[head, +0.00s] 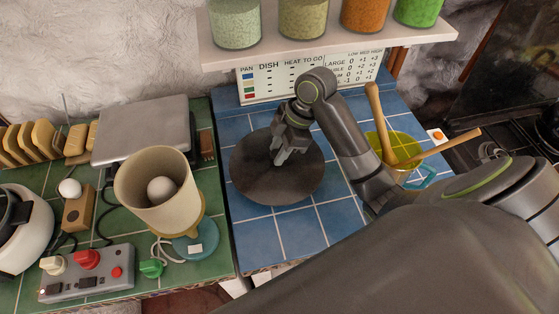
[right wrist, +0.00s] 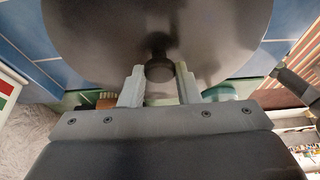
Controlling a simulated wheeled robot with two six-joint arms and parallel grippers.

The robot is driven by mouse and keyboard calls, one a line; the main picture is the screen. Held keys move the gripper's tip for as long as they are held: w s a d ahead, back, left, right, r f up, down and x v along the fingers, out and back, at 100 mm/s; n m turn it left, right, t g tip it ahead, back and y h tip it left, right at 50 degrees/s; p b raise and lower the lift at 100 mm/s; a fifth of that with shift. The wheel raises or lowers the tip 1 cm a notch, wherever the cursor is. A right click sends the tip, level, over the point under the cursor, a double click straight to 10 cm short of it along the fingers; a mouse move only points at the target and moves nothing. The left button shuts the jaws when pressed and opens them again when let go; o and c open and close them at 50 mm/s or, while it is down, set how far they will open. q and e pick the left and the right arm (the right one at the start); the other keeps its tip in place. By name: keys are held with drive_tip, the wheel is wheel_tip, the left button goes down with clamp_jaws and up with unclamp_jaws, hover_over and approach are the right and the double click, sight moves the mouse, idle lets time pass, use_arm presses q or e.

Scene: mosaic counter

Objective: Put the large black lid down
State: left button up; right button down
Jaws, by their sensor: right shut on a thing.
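The large black lid (head: 262,180) is a dark round disc over the blue tiled counter, in the middle of the head view. My right gripper (head: 280,155) reaches down to its middle from above. In the right wrist view the lid (right wrist: 100,30) fills the top, and its dark knob (right wrist: 158,70) sits between the two fingertips of my right gripper (right wrist: 160,78). The gripper is shut on the knob. I cannot tell whether the lid's rim touches the tiles. My left gripper is not in view.
Blue tiles (head: 300,235) are bare in front of the lid. A yellow-green bowl (head: 405,148) with wooden tools stands to the right. A beige container (head: 135,180) holding a pale round thing stands left on green tiles. A shelf (head: 330,45) with jars hangs behind.

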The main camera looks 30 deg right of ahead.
sight(291, 159)
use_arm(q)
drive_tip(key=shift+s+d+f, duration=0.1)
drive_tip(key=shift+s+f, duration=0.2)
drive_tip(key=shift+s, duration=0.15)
use_arm(e)
drive_tip(key=shift+f, duration=1.65)
drive_tip(key=shift+f, duration=0.1)
drive_tip(key=c, duration=1.1)
unclamp_jaws()
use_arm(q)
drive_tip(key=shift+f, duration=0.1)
use_arm(e)
drive_tip(key=shift+p+v, duration=0.75)
drive_tip(key=shift+v, duration=0.1)
use_arm(q)
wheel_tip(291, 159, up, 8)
drive_tip(key=p, duration=0.6)
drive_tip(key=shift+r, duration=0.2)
use_arm(e)
drive_tip(key=v, duration=0.6)
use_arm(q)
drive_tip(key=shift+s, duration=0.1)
use_arm(e)
drive_tip(key=shift+s+f, duration=0.1)
